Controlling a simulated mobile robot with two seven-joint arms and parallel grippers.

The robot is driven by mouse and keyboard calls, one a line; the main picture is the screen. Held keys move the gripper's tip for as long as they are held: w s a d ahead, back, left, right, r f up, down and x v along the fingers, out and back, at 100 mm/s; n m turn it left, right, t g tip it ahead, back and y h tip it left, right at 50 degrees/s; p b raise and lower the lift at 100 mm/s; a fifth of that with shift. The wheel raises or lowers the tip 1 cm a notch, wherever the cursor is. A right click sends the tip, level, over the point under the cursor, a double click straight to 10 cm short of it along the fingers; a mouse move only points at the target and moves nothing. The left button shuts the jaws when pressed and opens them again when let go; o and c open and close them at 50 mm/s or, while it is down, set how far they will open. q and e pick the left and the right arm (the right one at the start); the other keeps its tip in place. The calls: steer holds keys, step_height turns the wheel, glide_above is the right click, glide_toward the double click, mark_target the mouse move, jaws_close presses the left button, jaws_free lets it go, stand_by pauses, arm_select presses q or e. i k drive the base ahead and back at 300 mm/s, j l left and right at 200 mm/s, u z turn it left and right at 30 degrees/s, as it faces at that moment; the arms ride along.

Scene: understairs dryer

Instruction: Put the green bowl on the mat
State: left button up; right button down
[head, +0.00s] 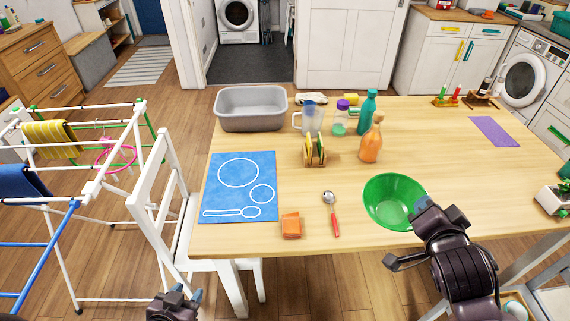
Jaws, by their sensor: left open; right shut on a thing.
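The green bowl (391,199) is at the front right of the wooden table. My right gripper (420,212) is shut on its right rim, and the arm hides part of that side. I cannot tell whether the bowl touches the table. The blue mat (240,187) lies flat at the table's left, with white outlines of a large circle, a small circle and a spoon. No object lies on the mat. My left gripper (174,299) is open and empty at the bottom edge, below the table's front left, and only partly in view.
An orange block (291,226) and a red-handled spoon (331,213) lie between mat and bowl. Behind them stand a toast rack (315,151), an orange bottle (372,140), a teal bottle (368,112), a jug (309,118) and a grey basin (251,108). A white chair (170,205) stands left.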

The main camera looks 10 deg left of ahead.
mark_target(238, 172)
steer(key=i+j+u, duration=0.35)
steer(key=u, duration=0.15)
steer(key=i+j+u, duration=0.2)
steer(key=i+u, duration=0.25)
steer(key=k, duration=0.05)
